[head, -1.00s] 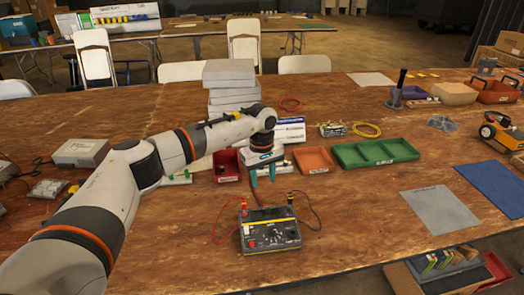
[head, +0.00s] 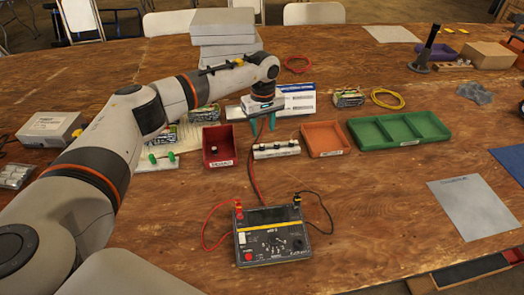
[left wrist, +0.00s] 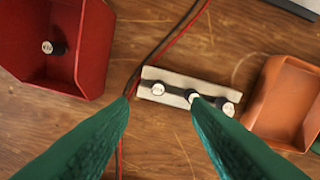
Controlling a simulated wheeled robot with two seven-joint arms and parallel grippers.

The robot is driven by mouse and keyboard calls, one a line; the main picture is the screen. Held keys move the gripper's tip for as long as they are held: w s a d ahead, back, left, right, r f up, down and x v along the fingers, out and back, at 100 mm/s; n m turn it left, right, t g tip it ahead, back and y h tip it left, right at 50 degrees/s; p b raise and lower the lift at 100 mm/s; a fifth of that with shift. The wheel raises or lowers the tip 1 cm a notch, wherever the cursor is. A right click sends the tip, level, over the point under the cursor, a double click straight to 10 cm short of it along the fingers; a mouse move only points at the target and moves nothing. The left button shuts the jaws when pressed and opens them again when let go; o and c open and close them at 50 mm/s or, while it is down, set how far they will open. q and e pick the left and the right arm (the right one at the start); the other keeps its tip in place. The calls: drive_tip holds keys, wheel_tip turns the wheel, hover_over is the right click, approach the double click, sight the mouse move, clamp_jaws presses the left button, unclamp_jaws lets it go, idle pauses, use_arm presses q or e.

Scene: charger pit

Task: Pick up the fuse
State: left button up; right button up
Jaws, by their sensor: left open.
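Several small dark cylinders with white labelled tops, which look like fuses, are in view. Three stand in a row in a pale strip-shaped holder (head: 290,152), which also shows in the left wrist view (left wrist: 172,76): a left one (left wrist: 158,88), a middle one (left wrist: 192,96) and a right one (left wrist: 228,107). Another cylinder (left wrist: 54,48) is in the red bin (head: 219,159). My left gripper (head: 263,132) is open, pointing down, with nothing between its green fingers. In the left wrist view its right fingertip partly covers the middle cylinder. My right gripper is out of view.
An orange bin (head: 325,139) and a green divided tray (head: 399,130) stand right of the holder. A yellow-black meter (head: 271,234) with red and black leads sits in front. Stacked grey boxes (head: 224,35) stand behind. Bare tabletop lies right of the meter.

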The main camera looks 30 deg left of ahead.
sight(262, 145)
use_arm(q)
wheel_tip(262, 145, down, 2)
drive_tip(key=shift+w, duration=0.1)
drive_tip(key=shift+a+f+b, duration=0.1)
drive_tip(key=shift+f+b, duration=0.25)
drive_tip(key=shift+f, duration=0.15)
wheel_tip(262, 145, down, 4)
drive_tip(key=shift+f+b, duration=0.15)
drive_tip(key=shift+b, duration=1.05)
drive_tip(key=shift+c, duration=0.5)
drive_tip(key=c, duration=0.8)
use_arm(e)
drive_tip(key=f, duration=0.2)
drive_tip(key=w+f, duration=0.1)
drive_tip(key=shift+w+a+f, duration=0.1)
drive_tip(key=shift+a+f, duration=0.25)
